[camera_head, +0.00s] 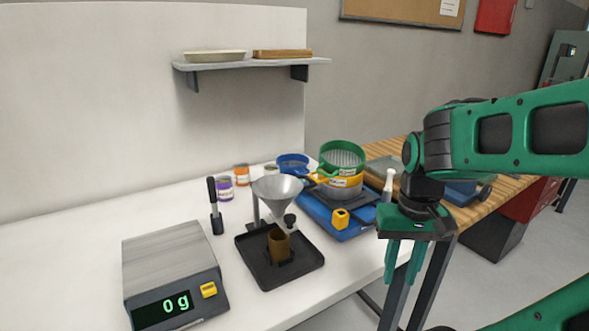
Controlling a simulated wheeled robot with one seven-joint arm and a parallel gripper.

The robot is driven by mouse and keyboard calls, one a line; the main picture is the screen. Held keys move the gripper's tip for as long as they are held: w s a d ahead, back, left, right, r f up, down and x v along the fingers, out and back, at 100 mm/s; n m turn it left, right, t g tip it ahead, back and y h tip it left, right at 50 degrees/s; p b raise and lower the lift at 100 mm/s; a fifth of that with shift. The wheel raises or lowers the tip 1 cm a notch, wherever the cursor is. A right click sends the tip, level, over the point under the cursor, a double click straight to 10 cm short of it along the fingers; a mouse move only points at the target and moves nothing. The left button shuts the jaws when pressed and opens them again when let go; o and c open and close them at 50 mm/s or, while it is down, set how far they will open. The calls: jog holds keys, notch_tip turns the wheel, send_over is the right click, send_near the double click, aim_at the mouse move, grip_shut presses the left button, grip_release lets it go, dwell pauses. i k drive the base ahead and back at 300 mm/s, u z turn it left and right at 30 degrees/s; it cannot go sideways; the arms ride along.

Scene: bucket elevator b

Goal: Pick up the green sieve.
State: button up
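The green sieve (343,147) is a round ring with mesh inside. It sits on top of a yellow-rimmed sieve (345,182), in a stack on a blue machine (326,218) at the right part of the white table. My gripper (403,272) hangs with its fingers pointing down, to the right of and lower in the picture than the stack, by the table's right edge. A gap shows between its two fingers; it is open and empty, apart from the sieve.
A blue sieve (292,162) lies left of the stack. A metal funnel (277,187) stands over a black tray (253,262) with a brown cup (279,245). A white-handled tool (388,184) stands right of the stack. A scale (168,255) reads 0 g at front left.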

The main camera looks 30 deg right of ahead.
aim_at(337, 158)
jog(key=u, duration=1.3)
jog(key=k, duration=1.35)
jog(key=z, duration=1.75)
jog(key=i, duration=1)
jog(key=u, duration=0.05)
